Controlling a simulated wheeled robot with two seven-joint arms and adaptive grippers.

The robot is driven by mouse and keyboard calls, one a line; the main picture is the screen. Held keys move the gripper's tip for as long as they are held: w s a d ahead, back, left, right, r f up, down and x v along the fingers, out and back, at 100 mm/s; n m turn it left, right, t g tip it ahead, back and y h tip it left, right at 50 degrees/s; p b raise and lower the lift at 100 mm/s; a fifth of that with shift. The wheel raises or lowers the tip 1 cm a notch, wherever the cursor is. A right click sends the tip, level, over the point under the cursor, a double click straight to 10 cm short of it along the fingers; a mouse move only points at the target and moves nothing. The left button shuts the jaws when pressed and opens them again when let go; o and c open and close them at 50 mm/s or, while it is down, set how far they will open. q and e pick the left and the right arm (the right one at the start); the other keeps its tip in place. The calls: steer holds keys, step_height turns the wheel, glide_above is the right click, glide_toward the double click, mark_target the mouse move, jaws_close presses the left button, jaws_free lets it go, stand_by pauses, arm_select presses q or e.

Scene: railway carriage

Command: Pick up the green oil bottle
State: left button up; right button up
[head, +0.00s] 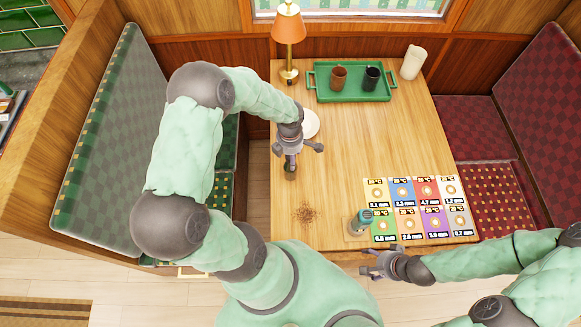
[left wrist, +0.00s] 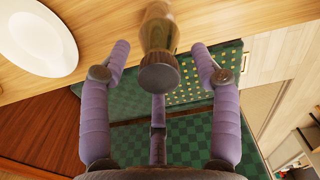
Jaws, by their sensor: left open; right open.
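A small olive-green bottle (left wrist: 157,33) with a brown round cap stands near the table's left edge. In the head view the bottle (head: 290,172) shows just below my left gripper (head: 297,151), partly hidden by it. In the left wrist view my left gripper (left wrist: 160,62) is open, one finger on each side of the cap end. The bottle lies mostly beyond the fingertips, and I see no finger touching it. My right gripper (head: 367,262) is open and empty at the table's front edge.
A white plate (head: 310,124) lies beside my left gripper. A green tray (head: 350,96) with two mugs, a lamp (head: 288,30) and a white cylinder (head: 413,62) stand at the back. A teal-topped object (head: 362,221) and colourful cards (head: 420,208) are at front right. Brown crumbs (head: 306,213) lie at front left.

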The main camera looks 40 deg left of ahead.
arm_select(q)
steer(key=shift+f, duration=0.8)
jaws_close()
steer(key=shift+r, duration=0.1)
